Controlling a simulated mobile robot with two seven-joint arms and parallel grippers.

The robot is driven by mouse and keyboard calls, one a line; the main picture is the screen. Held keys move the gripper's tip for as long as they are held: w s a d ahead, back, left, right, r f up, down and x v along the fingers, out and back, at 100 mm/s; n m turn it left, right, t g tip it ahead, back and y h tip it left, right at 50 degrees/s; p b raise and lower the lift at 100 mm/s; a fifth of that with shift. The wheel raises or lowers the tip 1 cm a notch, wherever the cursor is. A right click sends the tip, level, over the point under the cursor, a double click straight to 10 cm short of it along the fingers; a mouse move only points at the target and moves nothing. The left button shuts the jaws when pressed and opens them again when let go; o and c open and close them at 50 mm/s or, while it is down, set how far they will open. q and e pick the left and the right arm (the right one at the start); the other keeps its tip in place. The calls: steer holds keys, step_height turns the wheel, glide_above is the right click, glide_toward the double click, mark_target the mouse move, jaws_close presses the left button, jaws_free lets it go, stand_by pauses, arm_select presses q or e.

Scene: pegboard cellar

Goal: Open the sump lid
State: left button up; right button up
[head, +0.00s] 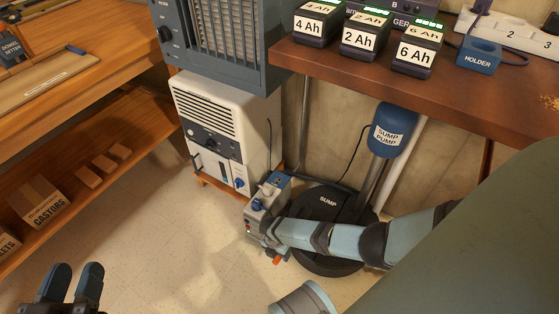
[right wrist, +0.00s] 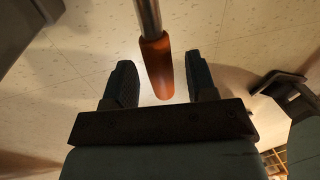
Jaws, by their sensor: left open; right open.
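The sump lid (head: 312,204) is a dark round cover marked SUMP, low at the floor under the bench. It looks closed; my right forearm crosses in front and hides its middle. An orange handle (head: 277,260) shows at the lid's left front side. In the right wrist view the orange handle (right wrist: 156,62), on a metal rod, reaches between the two fingers of my right gripper (right wrist: 161,76). That gripper is open, with gaps on both sides of the handle. My left gripper (head: 75,284) is open and empty at the lower left, far from the lid.
A blue sump pump (head: 395,130) stands behind the lid on pipes. A grey box with a blue knob (head: 262,203) stands close to the lid's left. A white appliance (head: 220,125) is behind it. The bench (head: 450,100) overhangs. Floor at left is clear.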

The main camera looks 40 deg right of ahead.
jaws_close()
steer(key=shift+r, duration=0.1)
